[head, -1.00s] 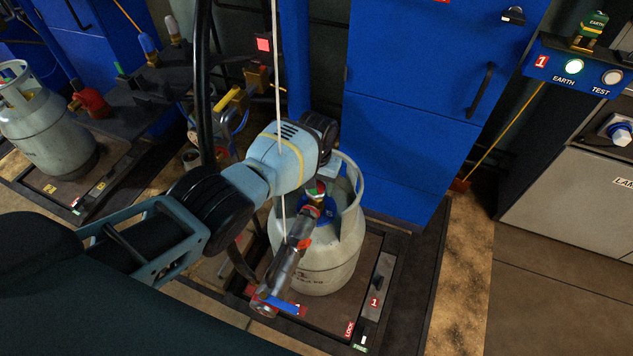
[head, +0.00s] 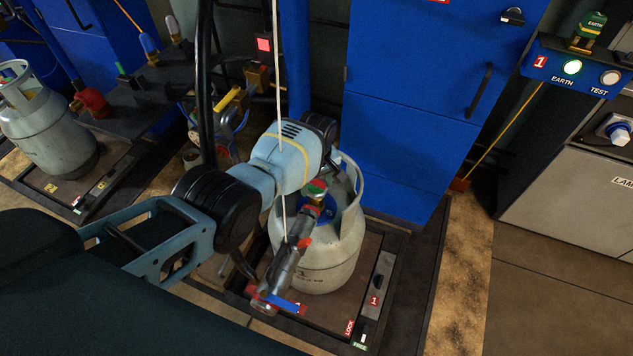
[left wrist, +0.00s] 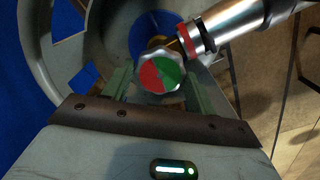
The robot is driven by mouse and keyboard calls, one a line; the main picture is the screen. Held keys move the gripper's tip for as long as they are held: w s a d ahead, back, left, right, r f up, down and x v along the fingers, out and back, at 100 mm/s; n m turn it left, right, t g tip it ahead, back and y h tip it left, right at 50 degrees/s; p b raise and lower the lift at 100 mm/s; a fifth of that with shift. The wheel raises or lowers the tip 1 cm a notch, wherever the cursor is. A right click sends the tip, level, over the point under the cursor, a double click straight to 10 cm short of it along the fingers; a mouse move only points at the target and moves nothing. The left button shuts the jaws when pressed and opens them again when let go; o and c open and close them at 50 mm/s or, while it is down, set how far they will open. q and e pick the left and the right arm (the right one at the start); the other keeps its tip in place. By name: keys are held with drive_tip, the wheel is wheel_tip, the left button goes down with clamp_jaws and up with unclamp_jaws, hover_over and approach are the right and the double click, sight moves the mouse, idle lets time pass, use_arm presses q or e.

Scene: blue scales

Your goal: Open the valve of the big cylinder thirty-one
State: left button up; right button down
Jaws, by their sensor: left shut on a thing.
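The big grey cylinder (head: 338,245) stands upright on a scale platform in the head view; the marking on its body is too small to read. Its valve knob (head: 316,187) is red and green, on top inside the collar. The knob also shows in the left wrist view (left wrist: 161,72). My left gripper (left wrist: 159,85) has its green fingers on either side of the knob and is shut on it; in the head view my wrist hides most of the gripper. A metal coupling (head: 284,268) with a red and blue end is attached beside the valve. My right gripper is not in view.
A blue cabinet (head: 400,140) stands close behind the cylinder. The scale lock lever (head: 378,272) is at the platform's right side. Another grey cylinder (head: 50,130) stands at the far left. An earth box (head: 580,70) with a lit lamp is at the upper right.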

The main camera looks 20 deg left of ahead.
sight(317, 186)
use_arm(q)
drive_tip(key=shift+r+n, duration=0.1)
drive_tip(key=shift+n, duration=0.4)
drive_tip(key=o, duration=1)
wheel_tip(317, 186, up, 4)
drive_tip(key=shift+w+f+p, duration=0.1)
drive_tip(key=shift+p, duration=1.15)
wheel_tip(317, 186, up, 3)
drive_tip(key=shift+r+p, duration=0.15)
drive_tip(key=shift+p, duration=0.75)
drive_tip(key=shift+r, duration=0.35)
